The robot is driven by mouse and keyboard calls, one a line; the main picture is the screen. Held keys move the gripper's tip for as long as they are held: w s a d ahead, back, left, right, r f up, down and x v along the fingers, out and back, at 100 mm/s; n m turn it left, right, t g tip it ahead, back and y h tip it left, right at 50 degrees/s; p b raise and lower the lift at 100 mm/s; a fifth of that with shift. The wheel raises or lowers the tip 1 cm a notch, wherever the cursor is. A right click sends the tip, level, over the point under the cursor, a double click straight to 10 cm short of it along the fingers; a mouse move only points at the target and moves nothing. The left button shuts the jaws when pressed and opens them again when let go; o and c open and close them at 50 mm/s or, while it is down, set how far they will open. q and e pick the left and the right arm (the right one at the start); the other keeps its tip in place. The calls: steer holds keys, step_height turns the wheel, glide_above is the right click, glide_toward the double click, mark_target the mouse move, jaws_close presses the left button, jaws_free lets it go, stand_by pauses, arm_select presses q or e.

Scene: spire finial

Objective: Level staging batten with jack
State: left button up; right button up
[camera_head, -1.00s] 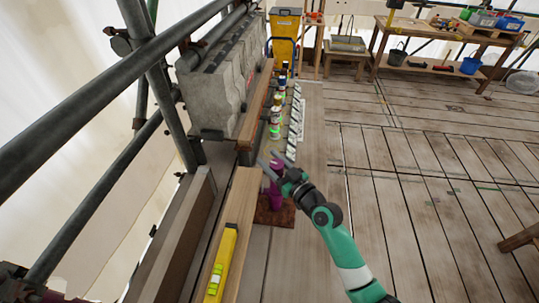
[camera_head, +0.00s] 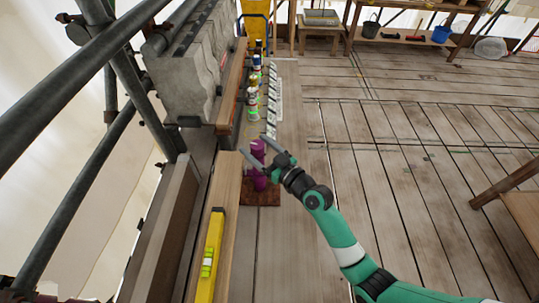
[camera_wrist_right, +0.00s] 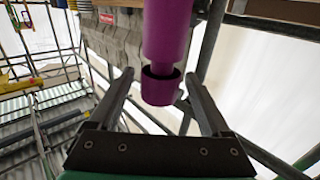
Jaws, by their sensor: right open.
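The long pale wooden batten (camera_head: 226,187) runs along the left side of the walkway. A yellow spirit level (camera_head: 210,256) lies on its near part. The purple jack (camera_head: 259,180) stands upright on a dark reddish-brown pad (camera_head: 268,198), just right of the batten. My right gripper (camera_head: 252,146) is open at the upper part of the jack. In the right wrist view, the purple jack (camera_wrist_right: 166,35) shows between the spread fingers, with gaps on both sides, so it is not gripped. My left gripper is not in view.
Several cans and bottles (camera_head: 252,100) line the ledge beyond the jack, beside a row of white cards (camera_head: 273,102). Grey stone blocks (camera_head: 185,75) and scaffold tubes (camera_head: 120,65) close off the left. The plank floor (camera_head: 400,140) to the right is mostly clear.

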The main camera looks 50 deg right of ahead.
steer(key=s, duration=0.8)
steer(key=shift+s+a, duration=0.35)
steer(key=shift+a, duration=0.1)
